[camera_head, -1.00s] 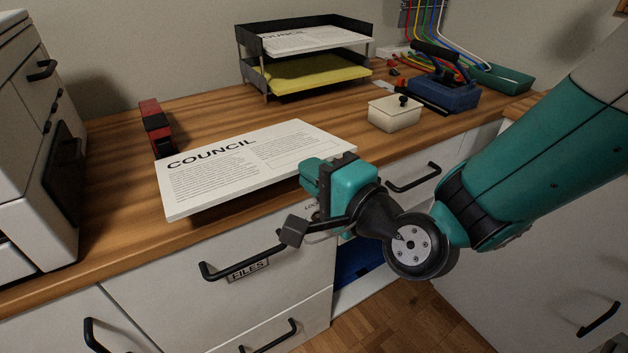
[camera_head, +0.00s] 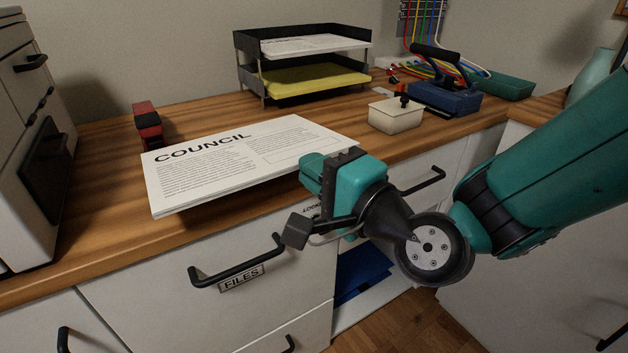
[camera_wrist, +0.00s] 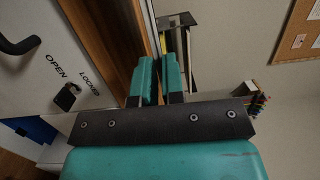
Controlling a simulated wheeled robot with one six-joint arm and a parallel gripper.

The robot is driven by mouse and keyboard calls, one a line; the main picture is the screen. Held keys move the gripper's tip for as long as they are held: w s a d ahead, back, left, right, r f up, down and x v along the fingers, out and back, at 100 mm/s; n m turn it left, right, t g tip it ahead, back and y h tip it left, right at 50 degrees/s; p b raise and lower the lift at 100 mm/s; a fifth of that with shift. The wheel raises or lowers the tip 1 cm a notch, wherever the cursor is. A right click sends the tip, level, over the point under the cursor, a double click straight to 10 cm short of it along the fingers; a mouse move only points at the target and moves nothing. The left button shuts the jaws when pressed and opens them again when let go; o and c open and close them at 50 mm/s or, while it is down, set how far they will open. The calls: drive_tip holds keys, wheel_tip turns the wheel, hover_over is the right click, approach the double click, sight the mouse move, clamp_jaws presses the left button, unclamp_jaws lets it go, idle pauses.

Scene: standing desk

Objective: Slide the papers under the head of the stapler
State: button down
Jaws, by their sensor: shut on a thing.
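The papers (camera_head: 235,160) are a white stack headed "COUNCIL", held roughly flat over the front of the wooden desk. My gripper (camera_head: 318,172) is shut on their right edge. In the wrist view, my gripper's teal fingers (camera_wrist: 158,80) are close together with the stack's thin edge between them, seen edge-on. The red and black stapler (camera_head: 147,127) stands on the desk behind the papers' far left corner. The papers appear apart from it. Its lower front is partly hidden behind the stack, and I cannot see the gap under its head clearly.
A black two-level tray (camera_head: 262,78) with paper stands at the back. A white cabinet (camera_head: 32,140) borders the left. Bare desk (camera_head: 95,165) lies left of the papers.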

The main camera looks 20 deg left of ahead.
sight(292, 183)
drive_tip(key=shift+s+d+f+y+b, duration=0.1)
drive_tip(key=shift+d+f+y+b, duration=0.15)
drive_tip(key=shift+b, duration=0.95)
drive_tip(key=w+a+f+p, duration=0.1)
drive_tip(key=w+a+p, duration=0.1)
drive_tip(key=a, duration=0.1)
drive_tip(key=w+a+f+p, duration=0.1)
drive_tip(key=a, duration=0.1)
drive_tip(key=shift+w+f, duration=0.35)
drive_tip(key=shift+w, duration=0.05)
drive_tip(key=shift+w+a+f+p, duration=0.15)
drive_tip(key=shift+w+a+p, duration=0.2)
drive_tip(key=shift+a+p, duration=0.1)
drive_tip(key=c, duration=1.1)
unclamp_jaws()
drive_tip(key=shift+c, duration=0.2)
drive_tip(key=shift+f, duration=0.1)
